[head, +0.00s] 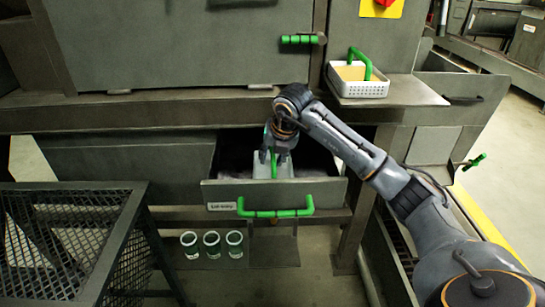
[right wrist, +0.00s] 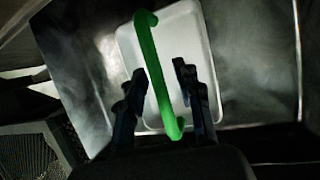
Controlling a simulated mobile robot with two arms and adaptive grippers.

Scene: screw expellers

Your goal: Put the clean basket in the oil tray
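A white basket (head: 262,165) with a green handle (head: 273,166) sits inside the pulled-out drawer (head: 330,188). In the right wrist view the basket (right wrist: 185,38) looks white and empty, and its handle (right wrist: 150,60) runs between my fingers. My right gripper (head: 277,152) is over this basket; its fingers (right wrist: 162,88) are open on both sides of the handle, with gaps visible. A second white basket (head: 360,89) with a green handle stands on the side shelf, with yellowish material inside. I cannot tell which part is the oil tray. My left gripper is out of view.
The drawer front has a green handle (head: 275,213) and a small label too blurred to read. Several glass jars (head: 212,244) stand below it. A black mesh stand (head: 60,240) is at the lower left. The shelf (head: 415,92) has bare room right of the second basket.

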